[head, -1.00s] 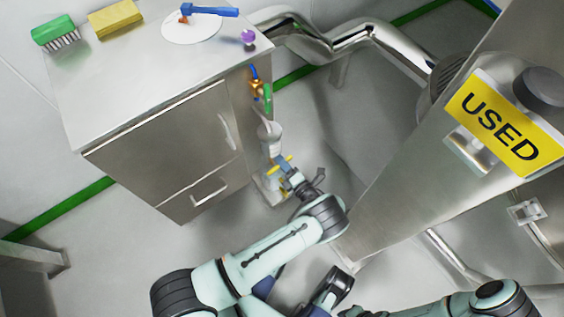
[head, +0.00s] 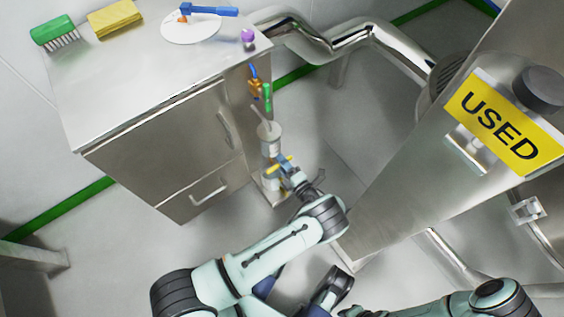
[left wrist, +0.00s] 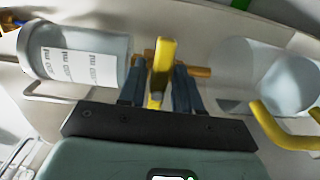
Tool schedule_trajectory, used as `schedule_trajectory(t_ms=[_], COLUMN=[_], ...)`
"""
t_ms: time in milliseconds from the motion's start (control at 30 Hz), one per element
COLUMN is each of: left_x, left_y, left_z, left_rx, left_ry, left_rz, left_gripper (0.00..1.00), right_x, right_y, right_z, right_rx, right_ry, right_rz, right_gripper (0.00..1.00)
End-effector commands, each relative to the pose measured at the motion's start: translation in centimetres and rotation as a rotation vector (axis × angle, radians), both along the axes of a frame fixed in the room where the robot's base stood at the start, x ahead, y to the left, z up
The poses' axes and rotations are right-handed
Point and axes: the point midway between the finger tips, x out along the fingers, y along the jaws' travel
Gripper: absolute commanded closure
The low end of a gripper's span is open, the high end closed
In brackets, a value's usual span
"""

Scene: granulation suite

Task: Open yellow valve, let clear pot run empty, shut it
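The yellow valve handle (head: 279,164) sits between an upper clear pot (head: 270,140) and a lower vessel (head: 270,184) beside the steel cabinet. In the left wrist view the yellow handle (left wrist: 160,72) stands between the two blue fingers of my left gripper (left wrist: 160,90). The fingers straddle it with a small gap showing on the left; contact on the right is unclear. A clear pot with ml markings (left wrist: 78,55) is on the left there, and a clear vessel (left wrist: 285,80) is on the right. The liquid level cannot be made out. My right gripper is not visible.
The steel cabinet (head: 165,150) bears a green brush (head: 54,32), a yellow block (head: 116,19) and a white disc (head: 191,27) with a blue-handled tool. Blue and green levers (head: 267,97) are on its side. A steel hopper with a USED sign (head: 503,122) stands right.

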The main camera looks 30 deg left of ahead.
Motion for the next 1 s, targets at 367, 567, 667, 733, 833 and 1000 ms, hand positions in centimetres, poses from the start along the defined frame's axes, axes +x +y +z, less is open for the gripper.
schedule_trajectory(t_ms=[367, 567, 667, 733, 833, 1000], left_x=[0.0, -1.0, -1.9, -2.5, -3.4, -4.5], left_y=[-0.2, -2.7, -4.8, -6.3, -8.4, -11.0], left_z=[0.1, 0.1, 0.1, 0.1, 0.1, 0.1], left_rx=[0.0, -0.002, -0.002, -0.003, -0.002, 0.0], left_ry=[-0.003, -0.002, -0.002, -0.003, -0.002, -0.003], left_rz=[-0.001, -0.004, -0.005, -0.005, -0.004, -0.003], left_gripper=[0.53, 0.53, 0.53, 0.53, 0.53, 0.53], right_x=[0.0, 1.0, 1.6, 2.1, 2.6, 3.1], right_y=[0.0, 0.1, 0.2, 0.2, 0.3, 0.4], right_z=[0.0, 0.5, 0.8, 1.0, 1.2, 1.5], right_rx=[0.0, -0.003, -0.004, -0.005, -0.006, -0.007], right_ry=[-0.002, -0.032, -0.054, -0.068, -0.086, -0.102], right_rz=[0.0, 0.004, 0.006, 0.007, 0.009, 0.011], right_gripper=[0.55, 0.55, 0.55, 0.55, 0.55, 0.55])
